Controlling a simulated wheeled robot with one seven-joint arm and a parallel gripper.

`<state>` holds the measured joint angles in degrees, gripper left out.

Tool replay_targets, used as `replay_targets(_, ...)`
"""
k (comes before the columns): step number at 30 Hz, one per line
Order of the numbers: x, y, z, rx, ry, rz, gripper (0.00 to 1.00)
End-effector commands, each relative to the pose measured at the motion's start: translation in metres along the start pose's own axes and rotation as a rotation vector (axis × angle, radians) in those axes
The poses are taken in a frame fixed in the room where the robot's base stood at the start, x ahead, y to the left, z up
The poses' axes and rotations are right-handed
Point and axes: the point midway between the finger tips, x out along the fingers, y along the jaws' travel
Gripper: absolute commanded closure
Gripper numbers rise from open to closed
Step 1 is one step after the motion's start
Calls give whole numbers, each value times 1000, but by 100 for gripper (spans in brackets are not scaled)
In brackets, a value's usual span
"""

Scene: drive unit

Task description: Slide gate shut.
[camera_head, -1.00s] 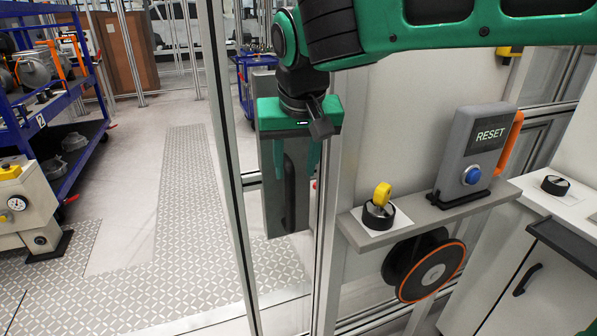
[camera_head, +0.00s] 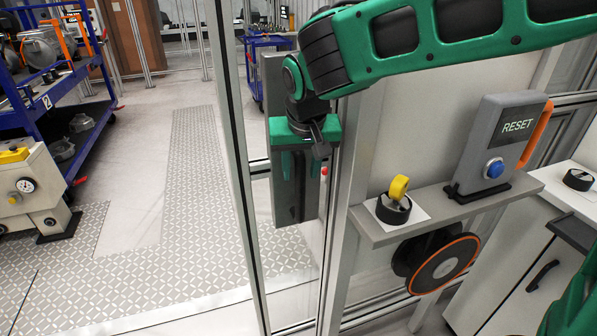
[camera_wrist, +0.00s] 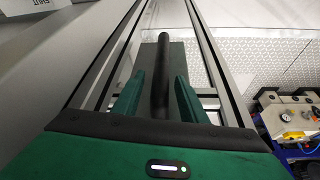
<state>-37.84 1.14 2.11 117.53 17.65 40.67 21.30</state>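The gate is a clear panel in a metal frame (camera_head: 240,190) on the left of the work cell's front. A grey plate (camera_head: 270,80) on it carries a black upright bar handle (camera_head: 299,200). The handle also shows in the wrist view (camera_wrist: 161,75), running between the fingers. My gripper (camera_head: 301,166) is in front of the plate, pointing at the handle. In the wrist view my gripper (camera_wrist: 159,88) has its two green fingers apart, one on each side of the handle, with gaps visible.
Right of the gate, a shelf (camera_head: 440,205) holds a RESET box (camera_head: 490,150) with a blue button and a yellow key switch (camera_head: 398,188). A black and orange disc (camera_head: 440,265) is below. A blue cart (camera_head: 60,110) stands left. Patterned floor is clear between.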

Motion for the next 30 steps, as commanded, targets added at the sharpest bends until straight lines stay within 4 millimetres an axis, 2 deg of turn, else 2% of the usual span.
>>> replay_targets(4,10,0,1,0,-1,1,61)
replay_targets(13,12,0,1,0,0,0,61)
replay_targets(14,12,0,1,0,0,0,64)
replay_targets(18,12,0,0,0,0,0,97)
replay_targets(19,12,0,0,0,0,0,100)
replay_targets(30,12,-1,0,14,-1,5,100)
